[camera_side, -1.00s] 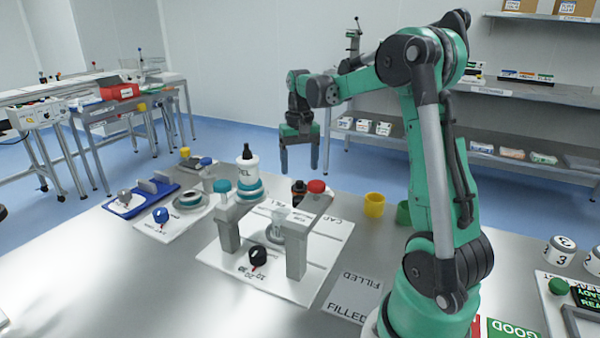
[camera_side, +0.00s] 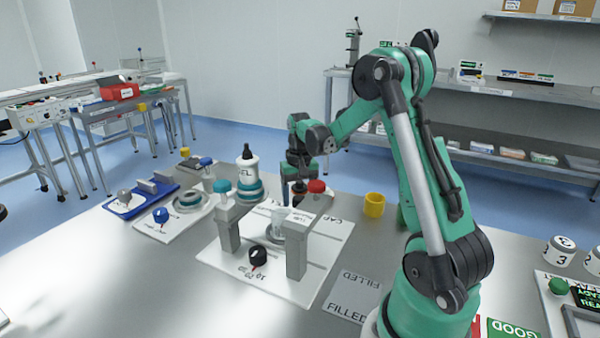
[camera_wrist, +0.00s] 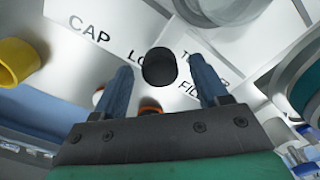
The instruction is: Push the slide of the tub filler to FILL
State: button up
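The tub filler is a white board (camera_side: 215,255) with two grey posts and a clear tub (camera_side: 278,222) between them. The slide's dark round knob (camera_wrist: 160,67) shows in the wrist view between my two blue fingers, with a gap on each side. CAP, a partly hidden LO... label and FIL... lettering lie around it. My gripper (camera_wrist: 158,75) is open and points down over the far side of the filler. In the side view my gripper (camera_side: 293,190) covers part of the knob's area. I cannot tell whether the fingertips reach down beside the knob.
A black dial (camera_side: 258,256) is on the board's near side. A bottle (camera_side: 247,180) stands behind left. A yellow cup (camera_side: 374,205) stands to the right.

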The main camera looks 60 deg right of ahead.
grip_shut()
dwell(1.2)
